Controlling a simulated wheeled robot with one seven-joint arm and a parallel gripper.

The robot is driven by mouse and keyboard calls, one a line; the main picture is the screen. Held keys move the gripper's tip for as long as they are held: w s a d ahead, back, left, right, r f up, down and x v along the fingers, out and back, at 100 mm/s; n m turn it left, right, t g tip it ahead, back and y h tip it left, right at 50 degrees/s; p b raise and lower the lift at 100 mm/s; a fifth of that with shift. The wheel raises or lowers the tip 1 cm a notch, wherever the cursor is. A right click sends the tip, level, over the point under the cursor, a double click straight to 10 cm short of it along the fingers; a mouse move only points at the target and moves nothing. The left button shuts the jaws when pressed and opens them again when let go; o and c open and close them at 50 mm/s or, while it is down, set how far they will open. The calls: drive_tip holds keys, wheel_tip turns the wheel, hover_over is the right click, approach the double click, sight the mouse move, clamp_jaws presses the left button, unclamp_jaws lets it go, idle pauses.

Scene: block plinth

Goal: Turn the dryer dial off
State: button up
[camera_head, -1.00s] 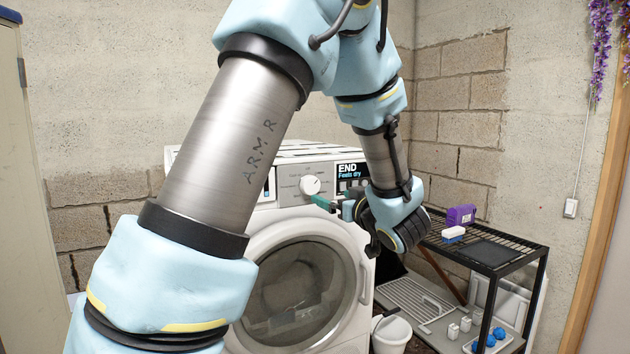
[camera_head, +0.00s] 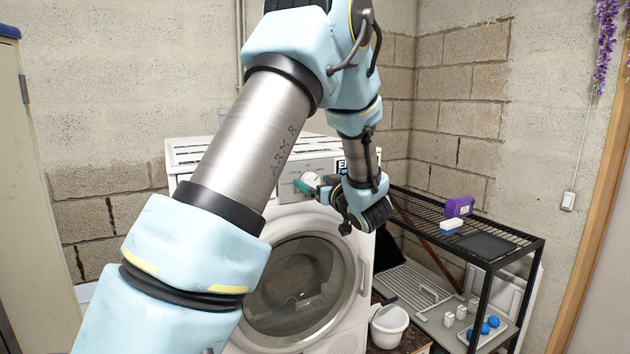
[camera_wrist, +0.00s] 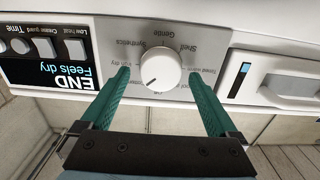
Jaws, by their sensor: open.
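The dryer (camera_head: 345,270) is white, with a round glass door and a grey control panel on top. Its white round dial (camera_wrist: 158,66) sits in the panel with program words around it, shown upside down in the wrist view. In the head view the dial (camera_head: 309,180) is partly covered by my gripper (camera_head: 308,187). My gripper (camera_wrist: 161,85) is open, its two green fingers on either side of the dial, with a gap to the knob on both sides. The dial's pointer mark shows faintly at its lower left in the wrist view.
The display (camera_wrist: 77,78) reads "END Feels dry", beside small buttons (camera_wrist: 45,48). A drawer handle (camera_wrist: 292,85) is on the panel's other side. A black rack (camera_head: 490,250) with a purple box (camera_head: 459,206) stands right of the dryer.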

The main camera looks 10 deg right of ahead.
drive_tip(key=shift+c, duration=0.3)
drive_tip(key=c, duration=1.3)
drive_tip(key=shift+f, duration=0.1)
drive_tip(key=shift+f+b, duration=0.1)
drive_tip(key=shift+b, duration=0.4)
drive_tip(key=shift+f+n+b, duration=0.1)
drive_tip(key=shift+n+b, duration=0.6)
drive_tip(key=shift+b, duration=0.2)
drive_tip(key=n+b, duration=0.2)
drive_tip(key=b, duration=0.2)
drive_tip(key=shift+a+f, duration=0.1)
drive_tip(key=shift+f, duration=0.05)
drive_tip(key=n+b, duration=0.3)
drive_tip(key=b, duration=0.1)
drive_tip(key=shift+a+b, duration=0.1)
drive_tip(key=shift+b, duration=0.3)
drive_tip(key=n+b, duration=0.2)
drive_tip(key=shift+r+n+b, duration=0.2)
drive_tip(key=shift+n+b, duration=0.1)
drive_tip(key=shift+b, duration=0.1)
drive_tip(key=shift+r, duration=0.1)
